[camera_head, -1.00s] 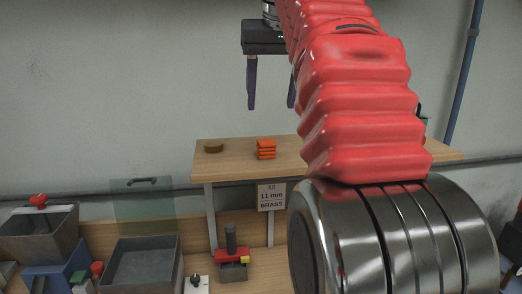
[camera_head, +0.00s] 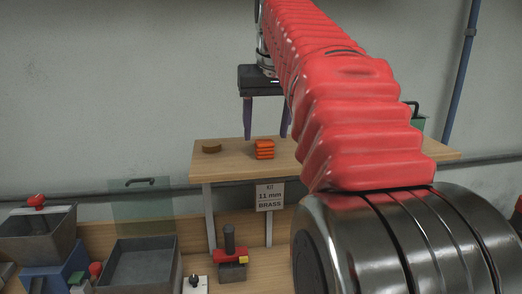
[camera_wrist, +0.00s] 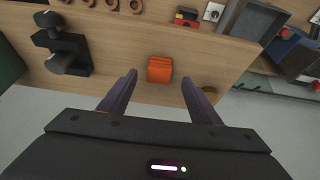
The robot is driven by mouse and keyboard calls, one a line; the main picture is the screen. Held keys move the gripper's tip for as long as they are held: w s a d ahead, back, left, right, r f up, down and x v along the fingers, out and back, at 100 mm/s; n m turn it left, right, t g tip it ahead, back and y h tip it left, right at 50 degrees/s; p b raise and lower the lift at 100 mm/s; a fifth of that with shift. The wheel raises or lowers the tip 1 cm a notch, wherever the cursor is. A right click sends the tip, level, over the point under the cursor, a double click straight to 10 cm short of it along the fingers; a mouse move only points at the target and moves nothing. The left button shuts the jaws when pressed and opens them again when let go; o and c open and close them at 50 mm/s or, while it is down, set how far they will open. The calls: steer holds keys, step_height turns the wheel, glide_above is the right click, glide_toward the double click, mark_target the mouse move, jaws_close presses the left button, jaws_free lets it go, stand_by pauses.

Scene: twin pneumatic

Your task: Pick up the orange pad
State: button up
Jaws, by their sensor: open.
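The orange pad (camera_head: 264,149) is a small ridged block on the raised wooden shelf (camera_head: 222,173). In the wrist view the pad (camera_wrist: 160,70) lies just beyond my fingertips, between their lines and a little left of centre. My gripper (camera_head: 265,138) points down with its two dark fingers apart and empty. In the head view the fingertips show at about the pad's height in the picture. In the wrist view my gripper (camera_wrist: 159,82) shows nothing between its fingers. I cannot tell the exact height of the tips above the shelf.
A round brown disc (camera_head: 211,147) sits left of the pad. A dark clamp-like device (camera_wrist: 64,45) stands on the shelf on the other side. A sign reading "Kit 11 mm BRASS" (camera_head: 270,197) hangs below. Grey bins (camera_head: 140,264) and a red-topped fixture (camera_head: 231,257) stand lower.

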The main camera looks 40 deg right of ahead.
mark_target(264, 142)
stand_by(0.3)
steer(key=shift+x, duration=2.65)
steer(key=shift+w, duration=0.1)
steer(key=shift+c, duration=0.3)
steer(key=c, duration=1.1)
